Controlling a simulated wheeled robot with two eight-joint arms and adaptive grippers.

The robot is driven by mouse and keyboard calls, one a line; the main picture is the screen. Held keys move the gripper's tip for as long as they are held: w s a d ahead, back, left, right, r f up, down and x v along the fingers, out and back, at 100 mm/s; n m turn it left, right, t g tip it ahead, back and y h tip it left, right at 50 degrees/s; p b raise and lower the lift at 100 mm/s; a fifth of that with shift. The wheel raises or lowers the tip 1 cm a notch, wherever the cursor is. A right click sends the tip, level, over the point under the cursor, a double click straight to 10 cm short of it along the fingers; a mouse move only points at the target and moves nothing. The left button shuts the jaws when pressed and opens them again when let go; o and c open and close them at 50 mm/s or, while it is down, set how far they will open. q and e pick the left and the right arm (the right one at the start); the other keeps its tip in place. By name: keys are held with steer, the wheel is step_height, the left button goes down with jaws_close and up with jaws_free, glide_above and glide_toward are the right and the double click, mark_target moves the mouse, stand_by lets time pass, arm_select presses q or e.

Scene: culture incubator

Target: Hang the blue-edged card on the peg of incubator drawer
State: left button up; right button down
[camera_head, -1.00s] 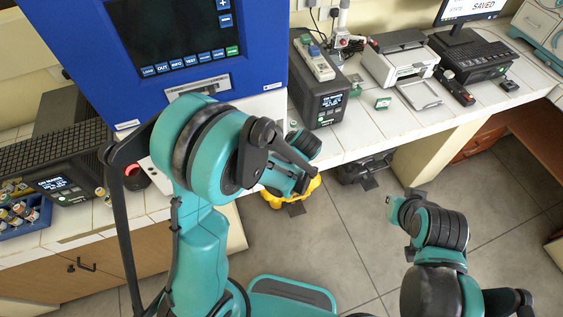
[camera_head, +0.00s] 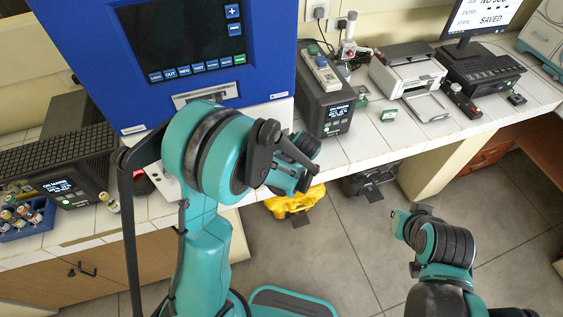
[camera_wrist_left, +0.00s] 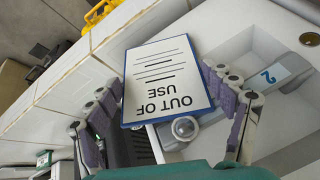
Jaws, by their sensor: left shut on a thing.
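The blue-edged card (camera_wrist_left: 168,80), a white plate reading "OUT OF USE", is upside down in the left wrist view. My left gripper (camera_wrist_left: 168,118) is shut on it, with fingers at both sides of the card. In the head view my left gripper (camera_head: 300,172) is in front of the bench below the blue incubator (camera_head: 270,60), and my arm hides the card there. A white drawer-like surface (camera_wrist_left: 265,25) with a blue "2" label (camera_wrist_left: 268,77) lies beyond the card. A round grey knob (camera_wrist_left: 185,128) shows at the card's lower edge. My right gripper (camera_head: 397,217) is over the floor, its jaws unclear.
A black box with a display (camera_head: 325,105), a printer (camera_head: 408,72) and a monitor (camera_head: 475,15) stand on the tiled bench. A blue rack of vials (camera_head: 25,222) is at the left. A yellow object (camera_head: 290,203) is on the floor under the bench. The floor at right is open.

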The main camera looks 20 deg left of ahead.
stand_by(0.3)
arm_select(q)
steer(key=o, duration=1)
steer(key=shift+w, duration=0.1)
steer(key=shift+c, duration=0.2)
steer(key=v, duration=1.2)
steer(key=s+a+f+m+t+h+b, duration=0.1)
steer(key=s+a+f+h+b, duration=0.1)
steer(key=s+b, duration=0.4)
steer(key=s+a+f+m+t+h+b, duration=0.2)
steer(key=s+a+f+b, duration=0.1)
steer(key=s, duration=0.5)
steer(key=f+b, duration=0.1)
steer(key=b, duration=0.1)
steer(key=shift+s+a+b, duration=0.25)
steer(key=shift+a+b, duration=0.15)
